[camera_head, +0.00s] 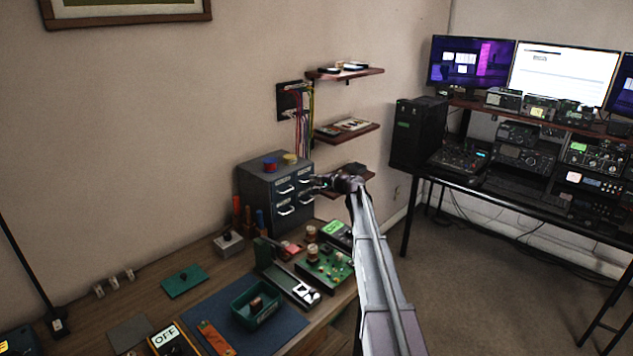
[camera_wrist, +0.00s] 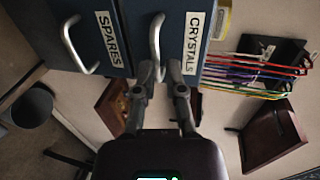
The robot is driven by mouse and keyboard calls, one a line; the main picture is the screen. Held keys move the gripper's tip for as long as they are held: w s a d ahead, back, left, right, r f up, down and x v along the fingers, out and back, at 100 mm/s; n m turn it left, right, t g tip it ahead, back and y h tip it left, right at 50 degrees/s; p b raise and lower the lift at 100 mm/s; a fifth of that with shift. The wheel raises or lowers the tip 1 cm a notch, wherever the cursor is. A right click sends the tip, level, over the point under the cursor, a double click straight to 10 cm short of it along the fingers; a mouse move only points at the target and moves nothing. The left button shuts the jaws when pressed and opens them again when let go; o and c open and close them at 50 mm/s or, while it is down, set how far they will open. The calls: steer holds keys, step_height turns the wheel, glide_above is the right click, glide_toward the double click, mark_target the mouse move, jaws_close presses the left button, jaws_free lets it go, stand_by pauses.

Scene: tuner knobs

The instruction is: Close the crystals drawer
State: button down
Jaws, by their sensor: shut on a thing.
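A grey-blue drawer cabinet (camera_head: 258,196) stands at the back of the workbench against the wall. In the wrist view, turned on its side, the crystals drawer (camera_wrist: 180,62) shows its white CRYSTALS label (camera_wrist: 193,43) and a curved metal handle (camera_wrist: 155,38). My gripper (camera_wrist: 162,68) is at one end of this handle, with a finger on each side, shut on it. In the head view my gripper (camera_head: 318,183) reaches the cabinet's right side, and my wrist covers part of that area. How far the drawer is open is hard to tell.
The SPARES drawer (camera_wrist: 92,42) with its own handle is beside it. Coloured cables (camera_wrist: 255,75) hang on the wall nearby. Wooden shelves (camera_head: 347,131) stick out to the right of the cabinet. A green circuit board (camera_head: 325,264) and tools lie on the bench below.

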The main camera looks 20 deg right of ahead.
steer(key=shift+w+a+r, duration=0.1)
steer(key=shift+a, duration=0.05)
steer(key=shift+d, duration=0.2)
steer(key=p+v, duration=0.3)
steer(key=v, duration=1)
steer(key=shift+s+d+f, duration=0.2)
steer(key=shift+s+f, duration=0.05)
steer(key=shift+s, duration=0.1)
steer(key=shift+s+f, duration=0.1)
steer(key=shift+f, duration=0.05)
